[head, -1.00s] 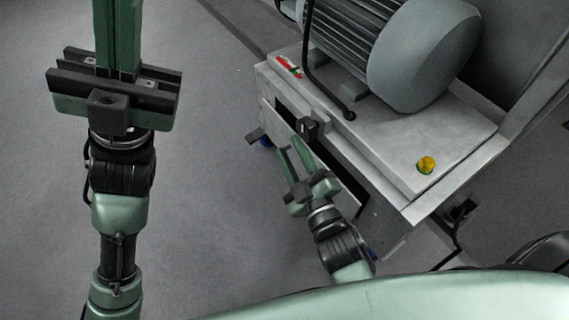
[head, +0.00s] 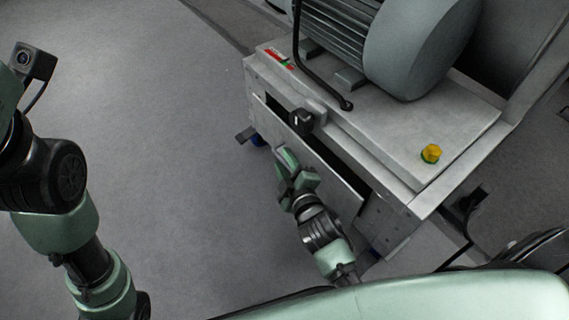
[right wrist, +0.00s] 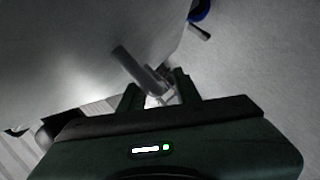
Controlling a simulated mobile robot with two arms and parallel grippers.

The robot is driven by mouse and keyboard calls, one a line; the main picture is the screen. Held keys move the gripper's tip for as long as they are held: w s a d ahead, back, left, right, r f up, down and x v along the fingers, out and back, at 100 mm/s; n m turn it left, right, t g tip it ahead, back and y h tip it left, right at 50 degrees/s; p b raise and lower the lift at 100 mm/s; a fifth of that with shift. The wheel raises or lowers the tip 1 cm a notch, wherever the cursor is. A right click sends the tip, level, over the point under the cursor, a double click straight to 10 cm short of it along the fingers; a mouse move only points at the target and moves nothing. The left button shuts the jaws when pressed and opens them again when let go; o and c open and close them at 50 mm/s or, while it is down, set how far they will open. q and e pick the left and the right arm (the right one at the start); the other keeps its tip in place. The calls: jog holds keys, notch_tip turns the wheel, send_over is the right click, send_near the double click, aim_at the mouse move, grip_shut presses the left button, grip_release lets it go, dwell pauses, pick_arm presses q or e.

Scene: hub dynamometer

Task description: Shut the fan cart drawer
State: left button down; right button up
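The fan cart (head: 455,165) is a pale grey box with a large motor on top. Its drawer (head: 325,170) stands a little open, with a dark gap along the top of its front panel. My right gripper (head: 284,158) is at the outer face of that panel. In the right wrist view a grey bar handle (right wrist: 140,70) sticks out from the panel. The fingers of my right gripper (right wrist: 158,90) are apart there, with the handle's end between or just beyond them; contact cannot be told. My left gripper is out of view; only its arm shows.
The grey motor (head: 425,45) and a yellow knob (head: 431,153) sit on the cart top. A black knob (head: 301,121) juts out above the drawer. The floor left of the cart is clear.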

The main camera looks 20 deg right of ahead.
grip_shut()
dwell(1.4)
